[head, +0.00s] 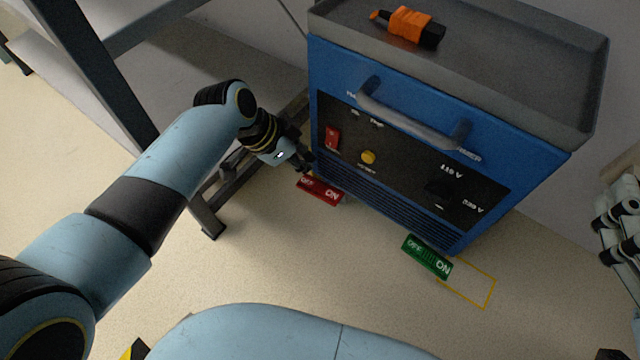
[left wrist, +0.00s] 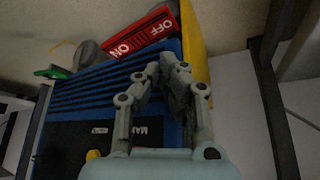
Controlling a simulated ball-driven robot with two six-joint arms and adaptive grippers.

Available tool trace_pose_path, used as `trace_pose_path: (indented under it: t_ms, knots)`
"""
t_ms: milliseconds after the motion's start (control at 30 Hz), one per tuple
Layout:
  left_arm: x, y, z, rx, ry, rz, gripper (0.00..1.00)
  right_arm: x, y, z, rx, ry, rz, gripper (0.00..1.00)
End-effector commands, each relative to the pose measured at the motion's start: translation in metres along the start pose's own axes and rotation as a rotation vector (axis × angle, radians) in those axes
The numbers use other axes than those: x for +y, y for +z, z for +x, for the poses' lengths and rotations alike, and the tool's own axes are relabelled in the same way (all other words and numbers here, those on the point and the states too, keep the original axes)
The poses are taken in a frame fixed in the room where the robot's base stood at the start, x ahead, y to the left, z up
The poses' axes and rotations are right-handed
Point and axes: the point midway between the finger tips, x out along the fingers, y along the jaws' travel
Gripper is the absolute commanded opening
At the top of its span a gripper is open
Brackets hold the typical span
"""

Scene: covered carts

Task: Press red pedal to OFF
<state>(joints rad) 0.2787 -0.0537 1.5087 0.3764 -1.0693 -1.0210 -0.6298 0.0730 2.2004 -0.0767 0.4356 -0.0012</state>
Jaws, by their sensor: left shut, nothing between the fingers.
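The red pedal (head: 320,191) lies on the floor at the lower left front of the blue machine, with OFF on its left half and ON on its right half. In the left wrist view the red pedal (left wrist: 142,32) shows beyond my fingertips, OFF nearer the right. My left gripper (head: 306,165) is shut and empty, just above the OFF end beside the machine's front. In the left wrist view its fingers (left wrist: 170,68) appear apart from the pedal, though contact is hard to judge. Which end is pressed down cannot be told.
A green OFF/ON pedal (head: 427,257) lies right of the red one, beside a yellow floor outline (head: 490,292). The blue machine (head: 340,75) has a grey handle and carries an orange tool (head: 408,24) on top. A dark metal rack (head: 97,75) stands left. Open floor lies in front.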

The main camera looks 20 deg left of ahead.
Motion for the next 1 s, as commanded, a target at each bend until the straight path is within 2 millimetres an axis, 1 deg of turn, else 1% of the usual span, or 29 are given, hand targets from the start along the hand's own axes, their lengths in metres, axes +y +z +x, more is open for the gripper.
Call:
trace_pose_path:
  t_ms: [600, 1000]
  knots:
    - [0.000, -0.004, -0.008, 0.000, 0.000, 0.000, 0.00, -0.003, 0.050, -0.030, -0.219, 0.001, 0.021, 0.53]
    - [-0.001, -0.009, -0.017, 0.001, -0.001, 0.001, 0.00, -0.003, 0.078, -0.048, -0.405, 0.003, 0.036, 0.53]
